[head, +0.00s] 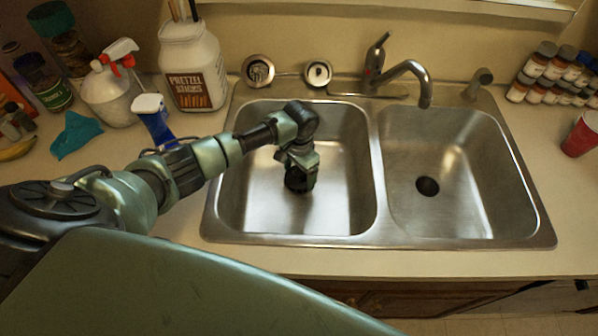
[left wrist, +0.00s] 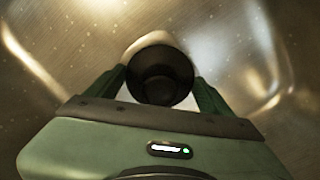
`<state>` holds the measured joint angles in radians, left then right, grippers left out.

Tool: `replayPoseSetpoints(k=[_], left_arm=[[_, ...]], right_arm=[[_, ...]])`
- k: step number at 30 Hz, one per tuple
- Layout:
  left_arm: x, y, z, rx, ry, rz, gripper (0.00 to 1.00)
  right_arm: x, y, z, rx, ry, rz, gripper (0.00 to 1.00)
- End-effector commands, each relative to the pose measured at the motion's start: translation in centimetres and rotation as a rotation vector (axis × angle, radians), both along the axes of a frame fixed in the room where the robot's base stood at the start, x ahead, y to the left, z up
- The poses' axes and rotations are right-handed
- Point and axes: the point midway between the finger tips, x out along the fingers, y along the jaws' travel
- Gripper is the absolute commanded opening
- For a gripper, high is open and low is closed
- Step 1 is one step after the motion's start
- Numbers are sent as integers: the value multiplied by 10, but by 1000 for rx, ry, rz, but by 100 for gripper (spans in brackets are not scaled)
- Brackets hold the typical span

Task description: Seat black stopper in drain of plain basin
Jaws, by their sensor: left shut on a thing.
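My left gripper (head: 298,183) reaches down into the left basin (head: 345,205) of the steel double sink. In the left wrist view, the fingers of my left gripper (left wrist: 160,88) are closed on both sides of the round black stopper (left wrist: 160,75). A pale crescent shows just beyond the stopper's far edge. The gripper hides the left basin's drain, and I cannot tell whether the stopper touches it. The right basin (head: 470,215) is empty, with a dark open drain (head: 427,186). My right gripper is not in view.
Two round metal strainers (head: 258,70) (head: 319,73) sit on the back ledge beside the faucet (head: 405,72). A pretzel jar (head: 193,70), spray bottles (head: 108,92) and a teal cloth (head: 75,135) crowd the left counter. Small jars (head: 540,62) and a red cup (head: 581,135) stand right.

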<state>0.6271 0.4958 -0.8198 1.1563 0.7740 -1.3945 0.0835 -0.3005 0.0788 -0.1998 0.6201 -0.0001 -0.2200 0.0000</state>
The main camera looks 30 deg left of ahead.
Motion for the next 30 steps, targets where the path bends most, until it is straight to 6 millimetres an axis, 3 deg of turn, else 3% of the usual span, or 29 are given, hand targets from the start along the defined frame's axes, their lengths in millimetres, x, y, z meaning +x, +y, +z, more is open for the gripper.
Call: replayPoseSetpoints(k=[29,30], left_arm=[[0,0,-20,1,0,0,42],[0,0,-20,1,0,0,87]], right_arm=[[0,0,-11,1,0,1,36],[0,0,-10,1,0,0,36]])
